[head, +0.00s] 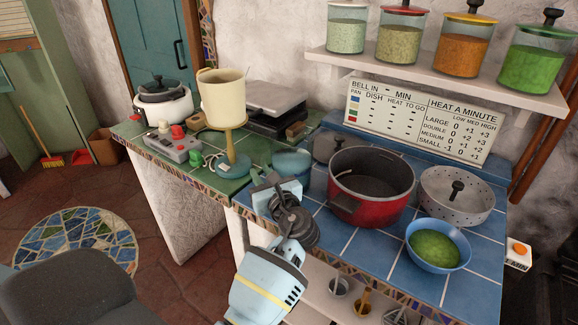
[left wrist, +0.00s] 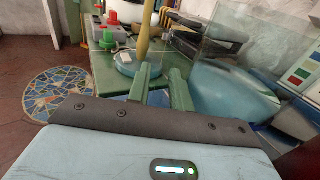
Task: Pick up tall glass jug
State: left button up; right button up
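A clear glass vessel with a pale blue lower part, which looks like the tall glass jug (head: 291,164), stands on the counter near the seam between the green and blue tiles. It is large at the right in the left wrist view (left wrist: 232,92); its upper part is see-through and hard to trace. My left gripper (head: 264,181) is at the counter's front edge, just in front of the jug and apart from it. Its two fingers (left wrist: 161,84) are parted with nothing between them, and the jug is to their right in the wrist view. My right gripper is not in view.
A red pot (head: 345,208), a white colander (head: 478,204) and a blue bowl (head: 412,246) of green food stand to the right. A cream container (head: 222,95) on a blue-based stand and a grey control box (head: 174,148) are to the left.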

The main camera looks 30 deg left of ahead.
pick_arm(q)
jog(key=shift+w+a, duration=0.3)
jog(key=shift+a, duration=0.15)
grip_shut()
dwell(0.8)
jog(key=shift+r, duration=0.2)
dwell(0.3)
